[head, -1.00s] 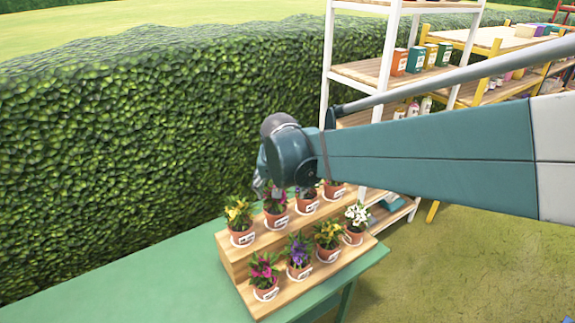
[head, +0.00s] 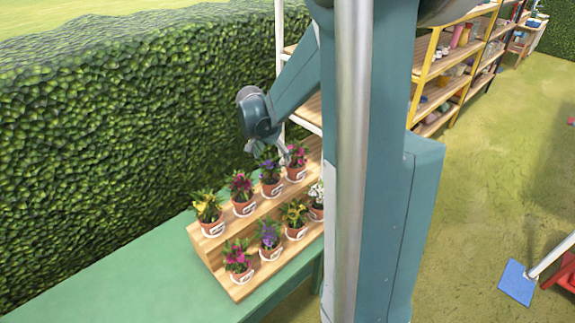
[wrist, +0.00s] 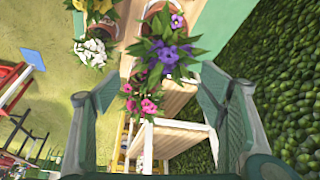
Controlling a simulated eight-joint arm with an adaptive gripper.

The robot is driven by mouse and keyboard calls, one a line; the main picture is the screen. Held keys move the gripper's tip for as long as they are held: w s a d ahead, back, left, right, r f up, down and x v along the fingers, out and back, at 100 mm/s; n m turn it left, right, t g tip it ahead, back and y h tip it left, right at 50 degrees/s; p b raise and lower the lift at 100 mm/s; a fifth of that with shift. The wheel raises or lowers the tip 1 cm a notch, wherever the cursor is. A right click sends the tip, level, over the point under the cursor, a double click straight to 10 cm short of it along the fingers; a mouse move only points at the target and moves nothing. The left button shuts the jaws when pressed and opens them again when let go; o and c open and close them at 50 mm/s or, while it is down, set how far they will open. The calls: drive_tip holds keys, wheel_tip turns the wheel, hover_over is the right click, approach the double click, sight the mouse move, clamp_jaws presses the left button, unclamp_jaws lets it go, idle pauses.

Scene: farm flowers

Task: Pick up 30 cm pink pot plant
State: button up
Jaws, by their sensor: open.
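Pink-flowered plants in terracotta pots stand on a two-step wooden stand. One (head: 296,158) is at the far end of the upper step, one (head: 241,187) is second from the near end there, and one (head: 238,256) is at the near end of the lower step. Their labels are too small to read. My gripper (head: 280,148) is above the far end of the upper step. In the wrist view my open, empty gripper (wrist: 160,92) has pink flowers (wrist: 146,100) between its fingers, with a purple plant (wrist: 168,50) just above them in the picture. That pink plant's pot is hidden there.
Yellow (head: 208,207), purple (head: 270,172) and white (head: 317,192) potted plants stand close around on the wooden stand (head: 212,252). The stand is on a green table (head: 130,285), clear at left. A hedge (head: 120,130) runs behind; shelves (head: 450,90) stand beyond.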

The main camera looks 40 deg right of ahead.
sight(295, 167)
drive_tip(key=d+f+m+p, duration=0.1)
drive_tip(key=d, duration=0.2)
drive_tip(key=d+f+m+g+p, duration=0.1)
drive_tip(key=d, duration=0.2)
drive_tip(key=w+d+f+m+p, duration=0.1)
drive_tip(key=d, duration=0.1)
drive_tip(key=shift+d+f, duration=0.4)
drive_tip(key=shift+s+d+f+m+g, duration=0.1)
drive_tip(key=shift+d+f+m+g, duration=0.25)
drive_tip(key=shift+d, duration=0.25)
drive_tip(key=shift+f, duration=0.15)
drive_tip(key=shift+x, duration=1.25)
drive_tip(key=shift+p+x, duration=0.45)
drive_tip(key=shift+x, duration=2.1)
drive_tip(key=shift+c, duration=0.3)
